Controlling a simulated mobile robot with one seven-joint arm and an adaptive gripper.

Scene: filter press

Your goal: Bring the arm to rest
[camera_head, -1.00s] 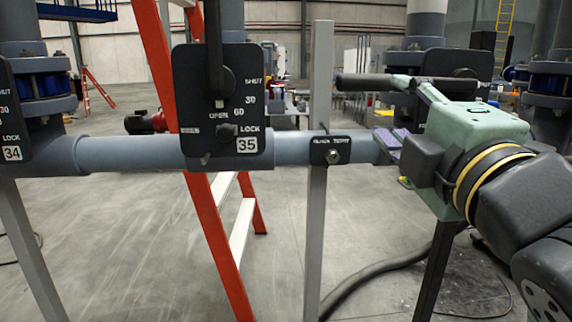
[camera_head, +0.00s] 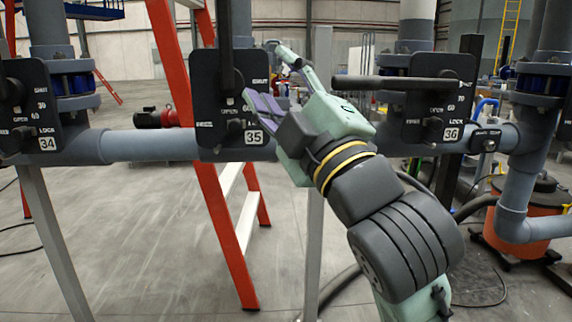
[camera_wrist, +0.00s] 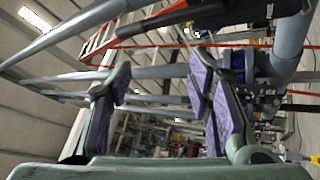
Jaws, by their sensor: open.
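My gripper (camera_head: 264,76) is open and empty, in the head view in front of the plate of valve 35 (camera_head: 205,105). One green finger is up near the plate's right edge, and purple pads show lower down over it. I cannot tell whether it touches the plate. My arm (camera_head: 395,235) runs from the lower right up to it. In the wrist view the two fingers (camera_wrist: 155,85) stand apart with nothing between them.
Valve 36 (camera_head: 416,122) with its handle lying level is right of my gripper, valve 34 (camera_head: 22,125) far left. A grey pipe (camera_head: 140,145) links them. An orange ladder (camera_head: 222,225) stands behind. An orange drum (camera_head: 530,215) stands at right.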

